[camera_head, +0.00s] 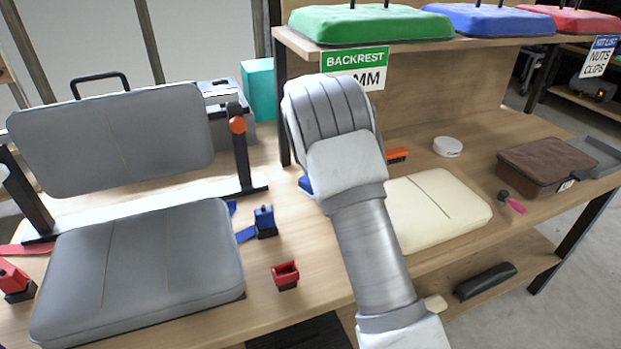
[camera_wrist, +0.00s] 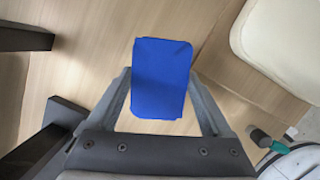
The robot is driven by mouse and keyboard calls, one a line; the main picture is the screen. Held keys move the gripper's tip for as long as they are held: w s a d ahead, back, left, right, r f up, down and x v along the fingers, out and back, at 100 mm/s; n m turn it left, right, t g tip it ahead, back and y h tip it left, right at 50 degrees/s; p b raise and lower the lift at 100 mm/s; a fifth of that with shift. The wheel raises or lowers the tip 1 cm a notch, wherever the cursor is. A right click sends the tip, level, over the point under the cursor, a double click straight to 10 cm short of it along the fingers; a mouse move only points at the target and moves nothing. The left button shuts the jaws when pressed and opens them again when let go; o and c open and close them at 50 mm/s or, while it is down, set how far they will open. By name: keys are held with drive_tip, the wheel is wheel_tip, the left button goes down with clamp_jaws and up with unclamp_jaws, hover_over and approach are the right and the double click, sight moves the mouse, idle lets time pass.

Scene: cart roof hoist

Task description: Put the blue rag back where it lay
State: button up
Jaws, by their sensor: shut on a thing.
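The blue rag (camera_wrist: 161,78) is a flat blue rectangle between the two fingers of my gripper (camera_wrist: 163,85) in the wrist view. The fingers are shut on it, with wooden tabletop below. In the head view my forearm and wrist hide most of the gripper. A small blue edge of the rag (camera_head: 305,184) shows just left of my wrist. I cannot tell whether the rag touches the table.
A cream cushion (camera_head: 435,207) lies right of my arm. Grey seat cushions (camera_head: 140,262) and a black stand (camera_head: 243,160) are at left. A red buckle (camera_head: 285,275) and blue buckle (camera_head: 264,220) lie near. A shelf with coloured cushions (camera_head: 370,24) overhangs the back.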

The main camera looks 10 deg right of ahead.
drive_tip(key=shift+w+a, duration=0.25)
drive_tip(key=shift+w, duration=1)
drive_tip(key=shift+w+a, duration=0.2)
drive_tip(key=shift+w, duration=1.05)
drive_tip(key=shift+f+b, duration=0.5)
drive_tip(key=shift+f, duration=1.25)
drive_tip(key=shift+f, duration=0.2)
drive_tip(key=o, duration=1.1)
drive_tip(key=shift+r, duration=0.1)
drive_tip(key=p+v, duration=0.2)
drive_tip(key=v, duration=1)
drive_tip(key=shift+r, duration=0.15)
